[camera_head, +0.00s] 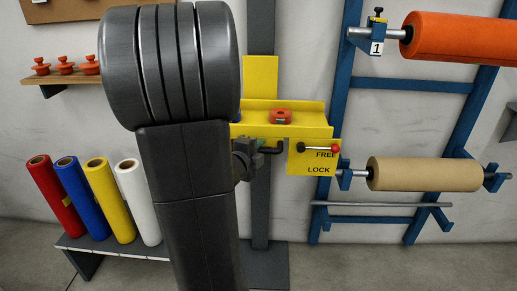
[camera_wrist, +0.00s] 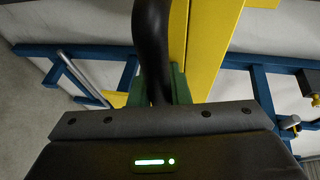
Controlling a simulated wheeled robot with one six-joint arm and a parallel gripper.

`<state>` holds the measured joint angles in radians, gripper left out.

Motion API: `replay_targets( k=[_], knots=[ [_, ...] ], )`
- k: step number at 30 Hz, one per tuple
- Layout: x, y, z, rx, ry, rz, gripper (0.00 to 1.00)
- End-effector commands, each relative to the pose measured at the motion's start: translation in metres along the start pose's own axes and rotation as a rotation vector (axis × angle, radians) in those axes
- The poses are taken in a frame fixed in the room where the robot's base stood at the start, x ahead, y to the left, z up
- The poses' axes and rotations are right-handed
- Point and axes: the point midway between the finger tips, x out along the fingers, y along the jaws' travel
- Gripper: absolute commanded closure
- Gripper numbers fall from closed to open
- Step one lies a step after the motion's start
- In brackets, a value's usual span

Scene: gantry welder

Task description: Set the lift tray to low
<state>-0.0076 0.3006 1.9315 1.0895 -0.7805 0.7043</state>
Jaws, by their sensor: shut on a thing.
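The yellow lift tray (camera_head: 262,107) sits on a dark upright column (camera_head: 260,210), with a red-orange part (camera_head: 281,116) on top. A lever with a red knob (camera_head: 335,149) lies about level beside the word FREE on the tray's yellow plate (camera_head: 300,165); LOCK is printed below. My gripper (camera_head: 262,147) is at the tray's front, partly hidden by my arm. In the wrist view its green fingers (camera_wrist: 161,92) are shut on the black handle (camera_wrist: 152,40). The yellow tray (camera_wrist: 212,45) shows beside it.
A blue rack at the right holds an orange roll (camera_head: 460,40) and a tan roll (camera_head: 425,174). Red, blue, yellow and white rolls (camera_head: 137,202) stand in a low rack at the left. A shelf (camera_head: 65,86) bears several red-orange parts. The floor is bare at the front right.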

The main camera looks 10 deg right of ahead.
Motion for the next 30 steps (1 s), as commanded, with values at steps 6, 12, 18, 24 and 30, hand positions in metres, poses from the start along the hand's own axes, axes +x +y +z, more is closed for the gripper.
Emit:
replay_targets(
  k=[6, 12, 18, 24, 30],
  knots=[
    [0.009, 0.063, 0.004, -0.003, 0.000, 0.013, 1.00],
    [0.017, 0.105, 0.007, -0.004, 0.001, 0.013, 1.00],
    [0.025, 0.146, 0.010, -0.003, 0.001, 0.013, 1.00],
    [0.030, 0.177, 0.012, -0.003, 0.000, 0.012, 1.00],
    [0.033, 0.191, 0.013, -0.003, 0.000, 0.012, 1.00]
  ],
)
